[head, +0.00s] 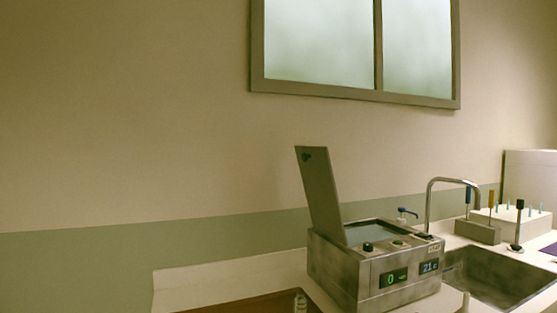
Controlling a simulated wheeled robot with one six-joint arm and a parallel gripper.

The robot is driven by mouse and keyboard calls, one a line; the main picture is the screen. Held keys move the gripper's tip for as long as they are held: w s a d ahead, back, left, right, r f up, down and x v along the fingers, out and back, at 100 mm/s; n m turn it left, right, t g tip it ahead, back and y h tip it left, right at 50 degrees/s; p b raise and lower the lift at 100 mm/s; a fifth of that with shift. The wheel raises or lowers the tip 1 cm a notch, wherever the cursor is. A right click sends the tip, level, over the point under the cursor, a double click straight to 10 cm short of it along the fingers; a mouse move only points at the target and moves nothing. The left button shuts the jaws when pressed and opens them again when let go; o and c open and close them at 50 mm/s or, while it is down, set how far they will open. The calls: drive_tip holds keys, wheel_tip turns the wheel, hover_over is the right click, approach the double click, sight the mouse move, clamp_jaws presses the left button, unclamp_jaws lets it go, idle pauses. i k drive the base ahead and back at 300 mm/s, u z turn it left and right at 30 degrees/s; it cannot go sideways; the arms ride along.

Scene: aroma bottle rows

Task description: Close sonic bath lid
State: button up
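The sonic bath (333,271) is a metal box on the counter at the lower right of the head view. Its lid (320,193) stands raised, hinged at the left side of the basin and leaning slightly left. The basin opening (370,234) is uncovered. The front panel has a green display (393,277) and a blue display (429,266), with a dark knob (367,247) above. My gripper is not in view.
A sink (500,275) with a curved faucet (430,200) lies right of the bath. Behind it, a holder (477,231) carries upright tools. A small bottle (300,303) stands left of the bath by a brown surface (255,305). Open air lies left of the lid.

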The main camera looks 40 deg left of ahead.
sight(314, 162)
drive_tip(key=u, duration=0.75)
drive_tip(key=i, duration=0.8)
drive_tip(key=u, duration=0.75)
